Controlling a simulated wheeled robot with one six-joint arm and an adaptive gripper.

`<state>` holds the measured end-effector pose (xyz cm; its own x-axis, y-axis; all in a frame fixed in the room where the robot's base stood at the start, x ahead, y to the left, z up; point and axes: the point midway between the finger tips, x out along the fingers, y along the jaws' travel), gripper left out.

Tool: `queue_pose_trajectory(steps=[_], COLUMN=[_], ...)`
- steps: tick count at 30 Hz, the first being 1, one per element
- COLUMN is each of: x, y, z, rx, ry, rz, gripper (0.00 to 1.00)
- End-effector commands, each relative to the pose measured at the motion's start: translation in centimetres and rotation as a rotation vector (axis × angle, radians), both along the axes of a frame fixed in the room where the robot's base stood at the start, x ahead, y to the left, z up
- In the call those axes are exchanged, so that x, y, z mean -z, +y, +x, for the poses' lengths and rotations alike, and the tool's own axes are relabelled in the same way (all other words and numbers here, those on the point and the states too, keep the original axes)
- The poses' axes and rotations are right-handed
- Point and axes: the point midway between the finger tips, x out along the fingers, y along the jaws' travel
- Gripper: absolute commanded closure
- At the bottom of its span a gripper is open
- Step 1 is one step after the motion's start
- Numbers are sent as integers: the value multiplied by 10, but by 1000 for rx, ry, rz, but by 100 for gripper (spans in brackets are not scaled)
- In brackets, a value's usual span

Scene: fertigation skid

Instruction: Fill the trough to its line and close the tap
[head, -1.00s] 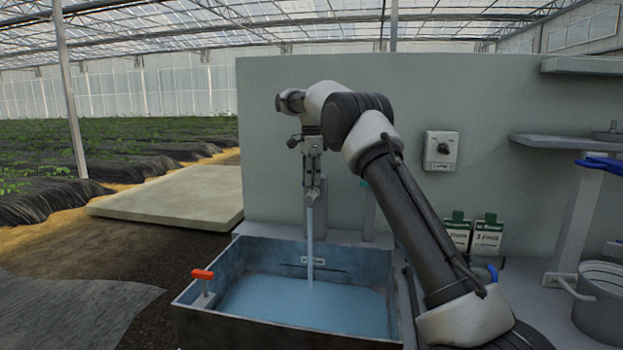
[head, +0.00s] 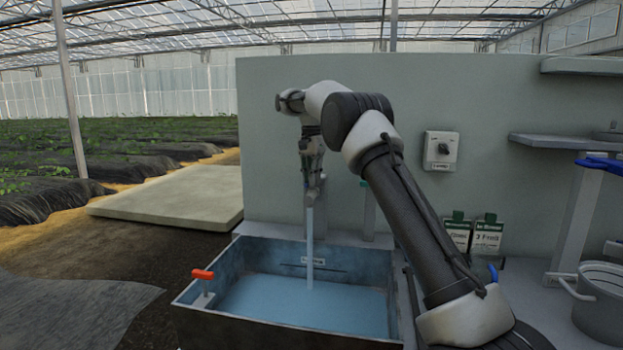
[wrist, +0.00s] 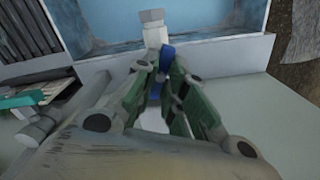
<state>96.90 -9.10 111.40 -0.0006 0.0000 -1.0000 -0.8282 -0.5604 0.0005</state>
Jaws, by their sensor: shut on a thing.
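The metal trough (head: 377,262) holds blue water (head: 300,305). A stream (head: 309,235) runs down into it. A small label (head: 313,261) and a dark line below it mark its back wall; the water's back edge looks slightly below that line. My gripper (head: 313,172) is at the tap above the trough's back edge. In the wrist view my gripper (wrist: 165,83) is shut on the blue tap handle (wrist: 166,58), with the pale tap body (wrist: 152,27) just beyond. The fingers hide part of the handle.
An orange-handled fitting (head: 203,275) stands at the trough's left front. A wall switch box (head: 441,150), green-topped packets (head: 472,234) and a metal bucket (head: 600,305) are to the right. A grey panel (head: 270,110) stands behind the tap.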

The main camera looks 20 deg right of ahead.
Motion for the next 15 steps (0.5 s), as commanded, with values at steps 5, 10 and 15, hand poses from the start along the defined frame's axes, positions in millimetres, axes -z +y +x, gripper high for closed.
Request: queue_pose_trajectory(steps=[5, 10, 15], x=[-1, -1, -1], y=[0, 0, 0], z=[0, 0, 0], rx=[-13, -13, -13], ry=[-2, -3, -4], rz=[0, -1, 0], gripper=[100, 100, 84])
